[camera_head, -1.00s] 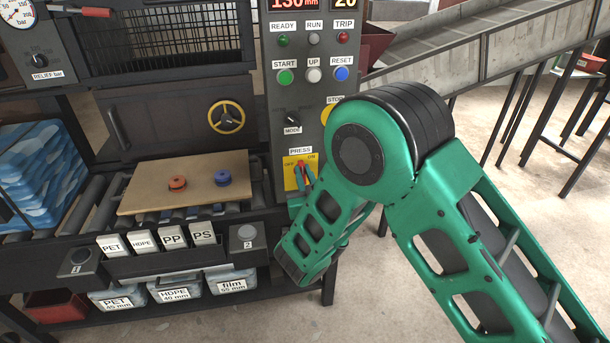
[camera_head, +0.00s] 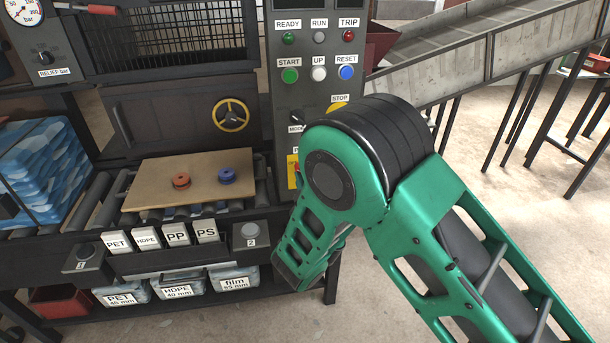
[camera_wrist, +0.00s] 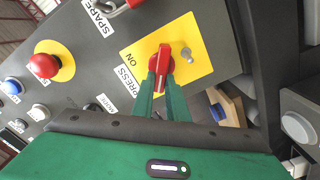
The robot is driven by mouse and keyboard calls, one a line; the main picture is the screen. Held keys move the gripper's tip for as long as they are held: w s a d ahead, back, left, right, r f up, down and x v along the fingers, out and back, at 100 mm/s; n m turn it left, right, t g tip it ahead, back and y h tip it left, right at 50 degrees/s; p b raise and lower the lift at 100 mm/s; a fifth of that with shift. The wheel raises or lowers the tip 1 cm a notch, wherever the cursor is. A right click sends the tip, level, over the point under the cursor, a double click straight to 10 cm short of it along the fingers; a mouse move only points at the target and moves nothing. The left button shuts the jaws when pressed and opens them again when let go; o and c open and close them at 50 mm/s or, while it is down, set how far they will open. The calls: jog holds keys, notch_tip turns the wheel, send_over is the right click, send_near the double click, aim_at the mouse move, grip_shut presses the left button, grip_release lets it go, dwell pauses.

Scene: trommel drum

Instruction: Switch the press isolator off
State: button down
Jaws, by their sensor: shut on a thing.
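The press isolator is a red rotary handle (camera_wrist: 163,60) on a yellow plate (camera_wrist: 196,62), beside a PRESS label. In the wrist view, an ON mark shows on the plate's left part; no OFF mark is visible there. My gripper (camera_wrist: 161,80) has its two green fingers on either side of the red handle's lower end and is shut on it. The handle points down the picture, between the fingers. In the head view, only a sliver of the yellow plate (camera_head: 292,176) shows; my arm hides the fingertips and most of the isolator.
A grey padlock-like shackle (camera_wrist: 118,8) hangs by the SPARE label, and a red mushroom button (camera_wrist: 43,66) sits on the same panel. The MODE knob (camera_head: 297,117) is just above the isolator. A board (camera_head: 150,190) with two small discs lies on rollers to the left.

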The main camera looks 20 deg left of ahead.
jog(key=shift+s+a+f+n, duration=0.1)
jog(key=shift+f+n, duration=0.15)
jog(key=shift+n, duration=0.95)
jog(key=shift+d+f+n, duration=0.1)
jog(key=shift+f+n, duration=0.1)
jog(key=shift+n, duration=1)
jog(key=shift+s+a+f+n, duration=0.1)
jog(key=shift+f+n, duration=0.15)
jog(key=shift+n, duration=0.95)
jog(key=c, duration=1.7)
grip_release()
jog(key=shift+c, duration=0.2)
jog(key=v, duration=1)
jog(key=shift+s, duration=0.25)
